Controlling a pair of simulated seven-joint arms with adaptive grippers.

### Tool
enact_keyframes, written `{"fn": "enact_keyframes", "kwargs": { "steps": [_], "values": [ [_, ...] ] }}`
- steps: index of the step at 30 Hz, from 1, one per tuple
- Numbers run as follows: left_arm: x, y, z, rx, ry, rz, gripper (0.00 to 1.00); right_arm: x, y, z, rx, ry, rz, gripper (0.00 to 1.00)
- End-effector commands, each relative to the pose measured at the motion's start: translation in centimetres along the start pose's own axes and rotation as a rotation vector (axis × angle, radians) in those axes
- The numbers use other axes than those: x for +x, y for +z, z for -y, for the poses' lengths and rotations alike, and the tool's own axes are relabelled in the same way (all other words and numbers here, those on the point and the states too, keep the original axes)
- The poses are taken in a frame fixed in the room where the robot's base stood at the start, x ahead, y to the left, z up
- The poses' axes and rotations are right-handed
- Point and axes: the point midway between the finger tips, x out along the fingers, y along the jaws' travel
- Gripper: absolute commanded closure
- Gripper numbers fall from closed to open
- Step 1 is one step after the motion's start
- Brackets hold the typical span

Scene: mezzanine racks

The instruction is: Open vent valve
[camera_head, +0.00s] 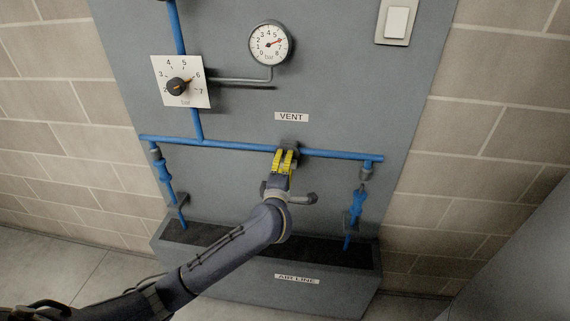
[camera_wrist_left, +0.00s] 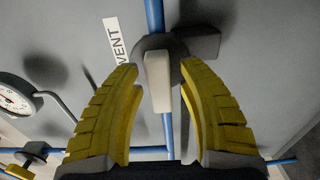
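The vent valve (camera_head: 290,146) sits on the blue horizontal pipe below the VENT label (camera_head: 291,117). In the left wrist view its round dark body (camera_wrist_left: 150,43) carries a pale, flat handle (camera_wrist_left: 158,82), lying in line with the blue pipe. My left gripper (camera_head: 284,158) is at the valve, its yellow fingers on either side of the handle. The wrist view shows gaps between the handle and both fingers, so it is open and not clamped. In the head view the fingers hide most of the handle. My right gripper is not in view.
A round gauge (camera_head: 269,44) points near 7. A square dial (camera_head: 181,82) with a black knob is at the upper left. Blue hoses (camera_head: 354,211) hang at both pipe ends over a grey AIR LINE trough (camera_head: 259,279). A switch (camera_head: 397,22) is at the upper right.

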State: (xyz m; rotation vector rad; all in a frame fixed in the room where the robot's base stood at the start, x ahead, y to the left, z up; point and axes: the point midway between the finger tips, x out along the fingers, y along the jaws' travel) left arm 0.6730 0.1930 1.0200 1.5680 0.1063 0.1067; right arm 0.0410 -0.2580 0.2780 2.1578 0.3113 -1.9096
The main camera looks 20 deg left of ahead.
Motion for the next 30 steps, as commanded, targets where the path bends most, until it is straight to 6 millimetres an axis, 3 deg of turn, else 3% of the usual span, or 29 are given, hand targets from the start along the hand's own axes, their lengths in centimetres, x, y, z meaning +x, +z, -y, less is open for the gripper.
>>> {"fn": "enact_keyframes", "kwargs": {
  "steps": [1, 9, 20, 30],
  "values": [
    [-0.01, 0.00, 0.01, 0.000, 0.000, 0.000, 0.68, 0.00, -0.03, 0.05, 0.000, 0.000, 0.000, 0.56],
    [-0.02, 0.00, 0.02, 0.000, 0.000, 0.000, 0.99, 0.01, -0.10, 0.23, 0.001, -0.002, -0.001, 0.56],
    [-0.02, 0.00, 0.03, -0.037, -0.001, 0.000, 1.00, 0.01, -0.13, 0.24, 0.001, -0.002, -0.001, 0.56],
    [-0.01, -0.03, 0.05, -0.277, -0.001, -0.001, 1.00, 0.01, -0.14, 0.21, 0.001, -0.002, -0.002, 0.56]
  ]
}}
